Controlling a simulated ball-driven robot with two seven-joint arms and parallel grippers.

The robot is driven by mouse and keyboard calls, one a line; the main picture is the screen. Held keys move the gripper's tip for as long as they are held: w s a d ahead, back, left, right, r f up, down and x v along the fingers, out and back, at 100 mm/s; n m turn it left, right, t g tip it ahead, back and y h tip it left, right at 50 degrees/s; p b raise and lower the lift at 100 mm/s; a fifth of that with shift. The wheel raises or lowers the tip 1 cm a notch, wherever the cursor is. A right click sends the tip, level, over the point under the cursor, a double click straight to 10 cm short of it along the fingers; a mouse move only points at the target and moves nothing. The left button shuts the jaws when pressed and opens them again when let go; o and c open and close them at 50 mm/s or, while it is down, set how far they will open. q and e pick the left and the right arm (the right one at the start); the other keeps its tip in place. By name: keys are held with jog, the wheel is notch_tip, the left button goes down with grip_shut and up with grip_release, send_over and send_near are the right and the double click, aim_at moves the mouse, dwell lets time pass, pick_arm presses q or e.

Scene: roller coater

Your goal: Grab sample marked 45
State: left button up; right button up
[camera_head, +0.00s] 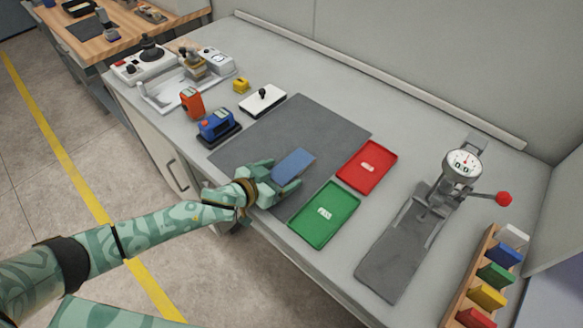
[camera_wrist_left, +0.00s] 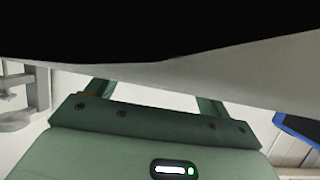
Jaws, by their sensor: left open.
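A blue rectangular panel (camera_head: 295,164) lies on or just above the dark grey mat (camera_head: 320,125) in the head view. No number can be read on it. My left gripper (camera_head: 283,175) is open at the near edge of the panel, with its fingers towards the panel's two sides. I cannot tell whether they touch it. In the left wrist view the fingers (camera_wrist_left: 155,98) are spread, and a black area fills the top. A wooden rack (camera_head: 462,290) at the right holds several coloured samples, among them a blue one (camera_head: 504,254); no 45 is readable. My right gripper is not in view.
A green tray (camera_head: 325,237) and a red tray (camera_head: 368,190) lie right of the gripper. A dial gauge stand (camera_head: 463,163) is farther right. A blue device (camera_head: 216,124) and an orange device (camera_head: 191,101) stand left of the mat. The bench's front edge is under my left arm.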

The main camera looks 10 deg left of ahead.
pick_arm(q)
jog(key=c, duration=1.1)
jog(key=shift+r, duration=0.1)
